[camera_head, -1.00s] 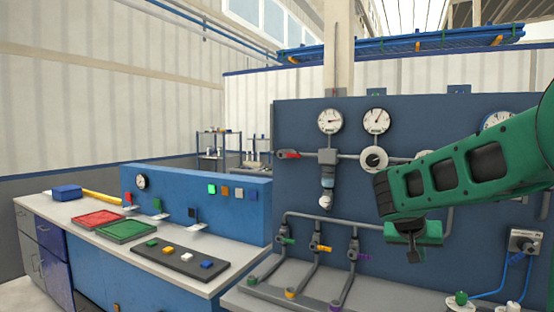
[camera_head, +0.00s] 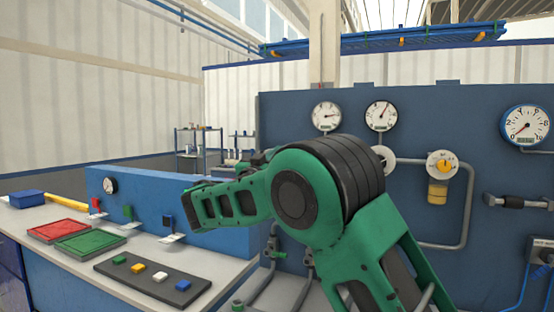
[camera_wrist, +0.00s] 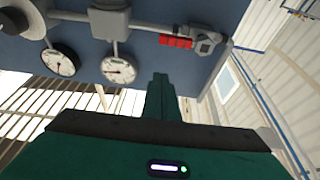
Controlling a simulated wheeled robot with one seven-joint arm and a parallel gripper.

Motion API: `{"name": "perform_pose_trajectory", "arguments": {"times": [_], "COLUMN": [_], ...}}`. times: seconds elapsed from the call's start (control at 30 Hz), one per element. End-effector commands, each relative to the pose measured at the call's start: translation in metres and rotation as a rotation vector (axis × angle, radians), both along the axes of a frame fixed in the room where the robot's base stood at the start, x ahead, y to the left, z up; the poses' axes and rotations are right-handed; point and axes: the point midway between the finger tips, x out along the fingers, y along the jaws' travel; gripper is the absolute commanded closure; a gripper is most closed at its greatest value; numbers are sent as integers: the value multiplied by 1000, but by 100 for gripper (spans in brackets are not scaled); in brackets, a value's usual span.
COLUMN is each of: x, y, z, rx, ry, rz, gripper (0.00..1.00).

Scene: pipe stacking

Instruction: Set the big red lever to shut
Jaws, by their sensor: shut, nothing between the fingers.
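The big red lever (camera_wrist: 175,41) shows in the wrist view near the top, right of centre. It lies roughly along the grey pipe and joins a grey valve body (camera_wrist: 206,41) at the pipe's end. My gripper (camera_wrist: 160,76) is shut and empty. Its green fingertips are below the lever in that picture, apart from it. In the head view my own green arm covers the lever's place on the panel, and the fingertips cannot be made out there.
The blue panel (camera_head: 440,110) carries several gauges, such as one gauge (camera_head: 381,115) above my arm, plus pipes and a yellow-knobbed regulator (camera_head: 440,165). A bench at left holds red (camera_head: 58,231) and green (camera_head: 90,244) trays and a dark board (camera_head: 153,278) with coloured blocks.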

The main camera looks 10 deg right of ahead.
Motion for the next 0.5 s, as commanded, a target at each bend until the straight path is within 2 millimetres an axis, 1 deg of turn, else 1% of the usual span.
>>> {"name": "perform_pose_trajectory", "arguments": {"times": [0.03,0.13,0.5], "x": [5,18,65], "y": [4,4,-23], "z": [2,8,28], "rx": [0,1,1], "ry": [0,-1,2], "rz": [8,17,25], "gripper": [100,100,100]}}
